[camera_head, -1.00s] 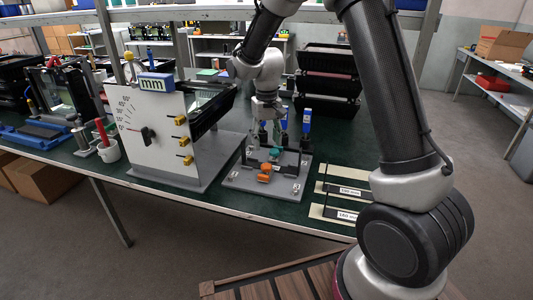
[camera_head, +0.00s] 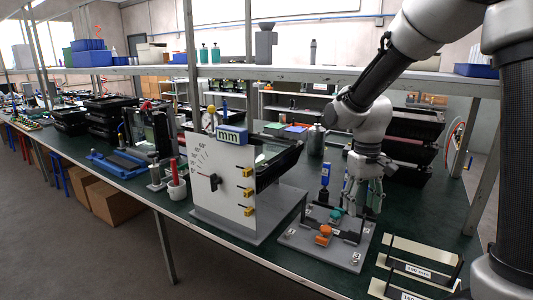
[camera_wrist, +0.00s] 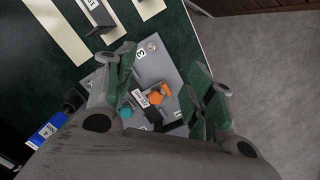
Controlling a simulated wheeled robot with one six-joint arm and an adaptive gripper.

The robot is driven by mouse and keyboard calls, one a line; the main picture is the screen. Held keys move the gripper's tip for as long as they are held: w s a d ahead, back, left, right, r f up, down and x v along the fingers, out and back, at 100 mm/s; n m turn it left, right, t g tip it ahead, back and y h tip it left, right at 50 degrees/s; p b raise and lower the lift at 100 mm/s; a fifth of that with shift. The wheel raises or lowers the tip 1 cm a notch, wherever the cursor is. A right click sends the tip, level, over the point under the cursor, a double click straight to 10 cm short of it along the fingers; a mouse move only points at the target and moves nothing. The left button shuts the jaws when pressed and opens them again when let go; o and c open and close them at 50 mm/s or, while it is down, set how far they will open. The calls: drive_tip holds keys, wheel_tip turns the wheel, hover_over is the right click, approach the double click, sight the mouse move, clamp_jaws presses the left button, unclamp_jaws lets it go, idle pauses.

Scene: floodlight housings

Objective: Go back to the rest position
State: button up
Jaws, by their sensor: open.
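My gripper (camera_head: 362,196) hangs open above the grey fixture plate (camera_head: 298,238) on the green bench. It holds nothing that I can see. The plate carries an orange knob (camera_head: 323,236) and a teal knob (camera_head: 336,215). In the wrist view the open fingers (camera_wrist: 165,95) spread on both sides of the orange knob (camera_wrist: 157,97), with the teal knob (camera_wrist: 126,112) near the left finger. A blue-handled tool (camera_head: 325,178) stands upright behind the plate; a blue label (camera_wrist: 46,131) shows at the lower left of the wrist view.
A white gauge panel marked "mm" (camera_head: 221,184) with yellow clamps stands left of the plate. Labelled cream strips (camera_head: 405,272) lie to its right. Black trays (camera_head: 412,150) are stacked behind, and a shelf (camera_head: 300,73) runs above the bench. Bare floor (camera_wrist: 270,80) lies beyond the bench edge.

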drive_tip(key=s+d+r+t, duration=0.2)
drive_tip(key=s+d+r, duration=0.1)
drive_tip(key=s, duration=0.3)
drive_tip(key=s+d+r+m+t, duration=0.1)
drive_tip(key=s+d+r, duration=0.2)
drive_tip(key=s+r, duration=0.2)
drive_tip(key=s+d+r+m+t, duration=0.1)
drive_tip(key=s+d+r+t, duration=0.1)
drive_tip(key=s, duration=0.5)
drive_tip(key=shift+s+d+r+t, duration=0.35)
drive_tip(key=shift+d+r, duration=0.45)
drive_tip(key=shift+r, duration=0.4)
